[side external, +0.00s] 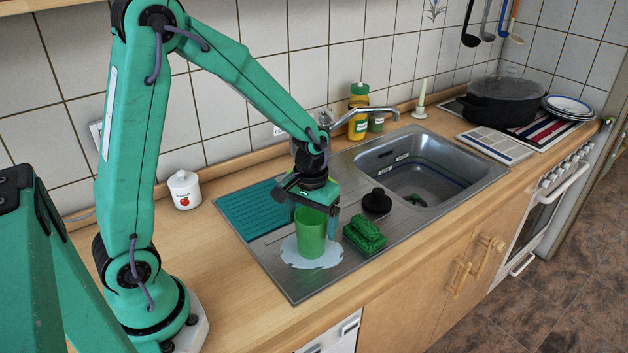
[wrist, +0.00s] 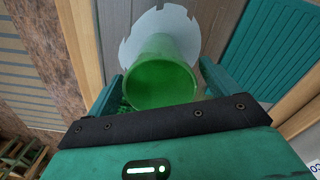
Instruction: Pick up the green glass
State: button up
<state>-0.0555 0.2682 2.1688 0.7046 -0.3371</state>
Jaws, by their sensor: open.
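The green glass (side external: 311,236) stands upright on a pale, ragged-edged patch (side external: 292,257) on the steel drainboard. My gripper (side external: 314,212) points down over it, with its fingers near the upper part of the glass. In the wrist view the glass (wrist: 160,75) appears between the two open fingers of my gripper (wrist: 160,88), with its round mouth facing the camera. A gap shows on the right side, and the left finger is close to the rim. I cannot tell whether either finger touches the glass.
The sink basin (side external: 420,178) is further right. A white lidded jar (side external: 185,189) stands at the left, with clear worktop in front.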

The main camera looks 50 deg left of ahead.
jog(key=shift+c, duration=0.2)
jog(key=c, duration=1.5)
jog(key=shift+r, duration=0.1)
jog(key=shift+r, duration=0.75)
jog(key=s+d+r, duration=0.5)
jog(key=d+r, duration=0.4)
jog(key=d, duration=0.1)
jog(key=shift+s+d+r, duration=0.2)
